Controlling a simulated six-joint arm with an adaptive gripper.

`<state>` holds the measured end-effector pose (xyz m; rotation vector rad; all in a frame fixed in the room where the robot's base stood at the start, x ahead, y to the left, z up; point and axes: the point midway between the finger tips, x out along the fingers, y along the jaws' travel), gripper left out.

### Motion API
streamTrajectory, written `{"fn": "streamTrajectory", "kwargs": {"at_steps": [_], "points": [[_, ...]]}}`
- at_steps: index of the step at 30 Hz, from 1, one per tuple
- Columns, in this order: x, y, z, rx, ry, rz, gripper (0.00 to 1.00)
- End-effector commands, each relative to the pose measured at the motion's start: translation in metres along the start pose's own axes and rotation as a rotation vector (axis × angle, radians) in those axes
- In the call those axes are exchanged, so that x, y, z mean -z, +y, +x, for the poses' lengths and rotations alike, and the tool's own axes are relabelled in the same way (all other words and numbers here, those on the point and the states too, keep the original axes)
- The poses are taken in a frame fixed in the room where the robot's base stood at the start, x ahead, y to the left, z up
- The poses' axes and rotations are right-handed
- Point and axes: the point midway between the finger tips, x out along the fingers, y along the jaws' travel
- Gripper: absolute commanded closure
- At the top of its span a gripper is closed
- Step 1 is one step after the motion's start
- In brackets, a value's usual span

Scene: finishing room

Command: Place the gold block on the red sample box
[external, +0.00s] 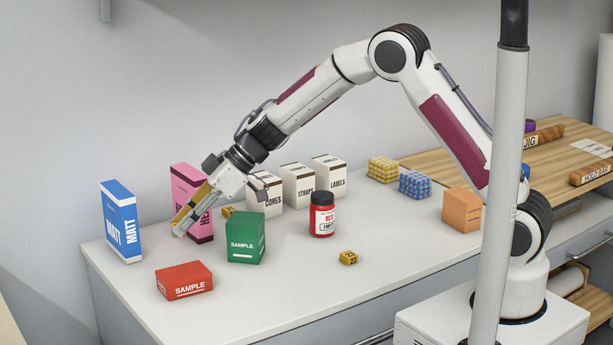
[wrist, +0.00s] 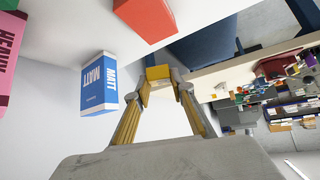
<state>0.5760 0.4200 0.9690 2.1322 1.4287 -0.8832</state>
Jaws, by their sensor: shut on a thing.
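My gripper (external: 180,230) points down and left in the external view, in front of the pink box and right of the blue box. In the wrist view my gripper (wrist: 163,82) is shut on a gold block (wrist: 158,73) held between its fingertips. In the external view the held block is hard to tell from the yellowish fingers. The red sample box (external: 184,281) lies near the table's front left edge, below my gripper in the picture and apart from it. It also shows at the top of the wrist view (wrist: 145,18).
A blue box (external: 121,222), a pink box (external: 190,190) and a green sample box (external: 246,238) stand close around my gripper. A red jar (external: 322,214) and small yellow cubes (external: 348,257) are to the right. White boxes (external: 298,187) stand behind. The front middle of the table is clear.

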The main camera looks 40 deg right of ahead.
Motion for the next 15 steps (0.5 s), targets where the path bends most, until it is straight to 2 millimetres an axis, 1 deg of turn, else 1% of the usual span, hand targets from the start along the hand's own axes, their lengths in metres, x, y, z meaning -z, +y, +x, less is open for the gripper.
{"fn": "streamTrajectory", "kwargs": {"at_steps": [9,15], "points": [[-0.028,0.000,0.028,0.000,-0.002,0.003,1.00],[-0.036,0.000,0.036,0.000,0.000,0.001,1.00]]}}
